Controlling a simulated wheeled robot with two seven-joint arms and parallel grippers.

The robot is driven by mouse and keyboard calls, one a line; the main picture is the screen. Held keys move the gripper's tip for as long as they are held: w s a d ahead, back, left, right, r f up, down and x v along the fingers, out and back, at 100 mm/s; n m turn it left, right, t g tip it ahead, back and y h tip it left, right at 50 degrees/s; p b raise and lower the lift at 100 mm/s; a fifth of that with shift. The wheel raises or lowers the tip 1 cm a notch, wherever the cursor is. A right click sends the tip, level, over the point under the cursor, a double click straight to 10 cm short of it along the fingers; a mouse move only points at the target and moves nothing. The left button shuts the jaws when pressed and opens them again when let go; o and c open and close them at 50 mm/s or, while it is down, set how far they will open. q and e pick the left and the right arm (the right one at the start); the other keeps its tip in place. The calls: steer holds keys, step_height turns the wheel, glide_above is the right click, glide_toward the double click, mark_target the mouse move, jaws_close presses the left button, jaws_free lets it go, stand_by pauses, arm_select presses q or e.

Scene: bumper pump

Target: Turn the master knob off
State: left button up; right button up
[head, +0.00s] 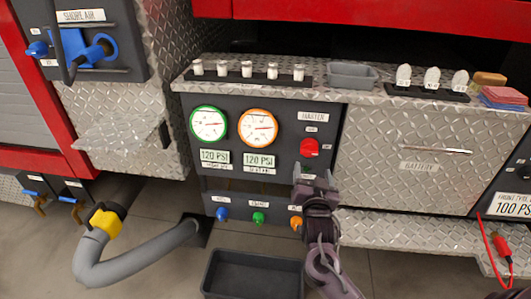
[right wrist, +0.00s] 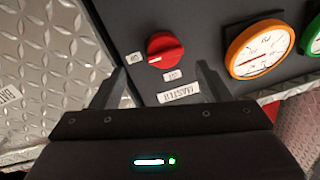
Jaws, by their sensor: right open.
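The master knob (head: 309,147) is red and sits on the dark gauge panel (head: 292,180), under a MASTER label (head: 313,117). In the right wrist view the knob (right wrist: 165,50) shows a small white mark on its lower left side, with two small labels beside it. I cannot read clearly which setting the knob is on. My right gripper (head: 313,176) is just below the knob in the head view. In the right wrist view its open fingers (right wrist: 162,70) stand to either side of the space in front of the knob, apart from it. My left gripper is not in view.
A green-rimmed gauge (head: 208,124) and an orange-rimmed gauge (head: 258,127) are left of the knob. Blue, green and orange valves (head: 258,217) are below, above a grey bin (head: 253,275). A battery drawer (head: 410,165) is at right.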

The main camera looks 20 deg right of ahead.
mark_target(311, 153)
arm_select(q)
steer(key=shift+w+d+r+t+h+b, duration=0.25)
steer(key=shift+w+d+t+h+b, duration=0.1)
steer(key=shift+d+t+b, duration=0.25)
arm_select(e)
steer(key=x, duration=0.2)
steer(key=r+x, duration=0.1)
steer(key=x, duration=0.4)
steer(key=shift+w+d+r, duration=0.1)
steer(key=shift+w+r, duration=0.05)
steer(key=shift+w, duration=0.3)
steer(key=c, duration=0.9)
